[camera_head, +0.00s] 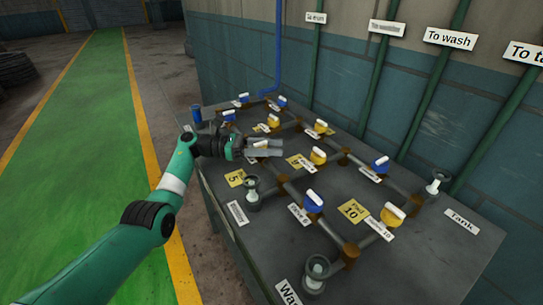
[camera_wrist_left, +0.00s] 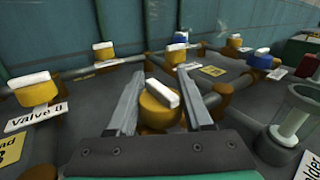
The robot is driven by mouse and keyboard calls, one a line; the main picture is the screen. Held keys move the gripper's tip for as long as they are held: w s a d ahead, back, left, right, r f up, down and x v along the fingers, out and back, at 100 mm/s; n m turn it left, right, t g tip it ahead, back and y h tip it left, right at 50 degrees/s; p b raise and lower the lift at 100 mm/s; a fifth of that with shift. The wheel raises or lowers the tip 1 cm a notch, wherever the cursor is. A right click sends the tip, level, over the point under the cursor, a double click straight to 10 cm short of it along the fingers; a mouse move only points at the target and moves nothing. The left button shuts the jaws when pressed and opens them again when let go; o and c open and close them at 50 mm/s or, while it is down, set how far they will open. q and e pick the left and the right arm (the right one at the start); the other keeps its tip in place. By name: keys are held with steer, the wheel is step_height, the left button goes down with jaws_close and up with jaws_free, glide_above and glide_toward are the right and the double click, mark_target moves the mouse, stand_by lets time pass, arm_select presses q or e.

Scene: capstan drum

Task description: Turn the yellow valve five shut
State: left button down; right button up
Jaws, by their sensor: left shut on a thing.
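My left gripper (camera_head: 265,147) reaches over the bench beside the yellow plate marked 5 (camera_head: 235,178). In the left wrist view its two fingers (camera_wrist_left: 160,75) stand on either side of a yellow valve (camera_wrist_left: 158,108) with a white bar handle on top, and it is shut on that valve. The bar lies at a slant between the fingers. In the head view the gripper hides most of this valve, and its own name tag cannot be read. My right gripper is not in view.
Pipes on the dark bench (camera_head: 390,270) carry other valves close by: a yellow one by plate 8 (camera_head: 318,156), a blue one (camera_head: 313,201) and another yellow one (camera_head: 392,214). A glass-topped fitting (camera_head: 252,195) stands near the gripper. Green pipes line the wall behind.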

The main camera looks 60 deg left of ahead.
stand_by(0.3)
arm_select(q)
steer(key=shift+c, duration=1.6)
jaws_free()
steer(key=p+v, duration=0.1)
steer(key=v, duration=1)
steer(key=shift+s+a, duration=0.2)
steer(key=shift+s, duration=0.05)
